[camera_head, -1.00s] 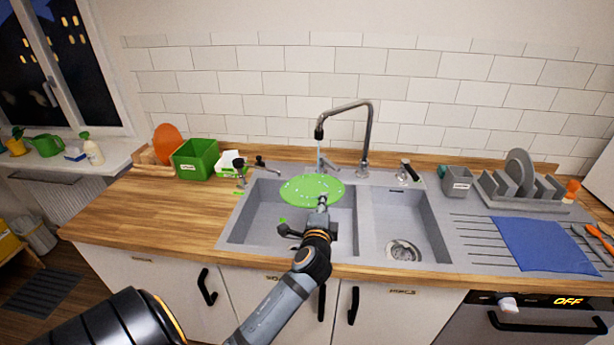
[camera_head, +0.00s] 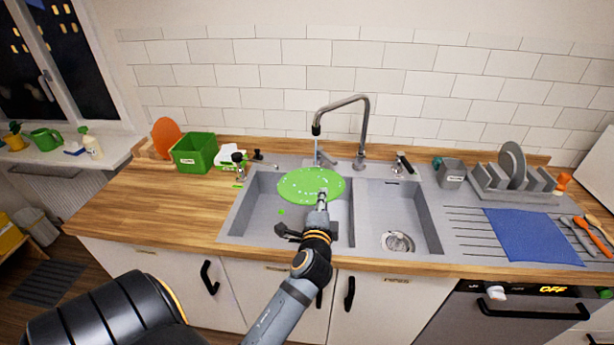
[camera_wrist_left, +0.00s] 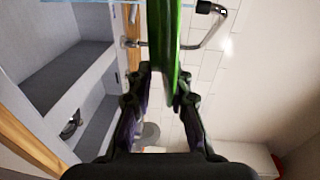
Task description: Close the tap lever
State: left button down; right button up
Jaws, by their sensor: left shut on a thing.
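The grey metal tap (camera_head: 363,125) rises behind the double sink, with its spout bent over the left basin. A thin stream of water falls from the spout toward the plate. My left gripper (camera_head: 322,197) is shut on the near edge of a green plate (camera_head: 308,185) with pale spots, held over the left basin under the spout. In the left wrist view the plate (camera_wrist_left: 163,35) is edge-on between the fingers, with the tap (camera_wrist_left: 213,28) beyond. My right gripper is out of view.
The right basin (camera_head: 385,215) is empty. A grey cup (camera_head: 451,174), a dish rack (camera_head: 510,185) and a blue cloth (camera_head: 532,238) are at the right. A green box (camera_head: 195,153) stands at the back left. The left worktop (camera_head: 165,208) is mostly clear.

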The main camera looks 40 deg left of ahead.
aim_at(400, 155)
jog(key=i+l, duration=0.4)
jog(key=i+l+u, duration=0.25)
jog(key=u, duration=0.15)
jog(key=i+l+u, duration=0.2)
jog(key=u, duration=0.15)
jog(key=l, duration=0.1)
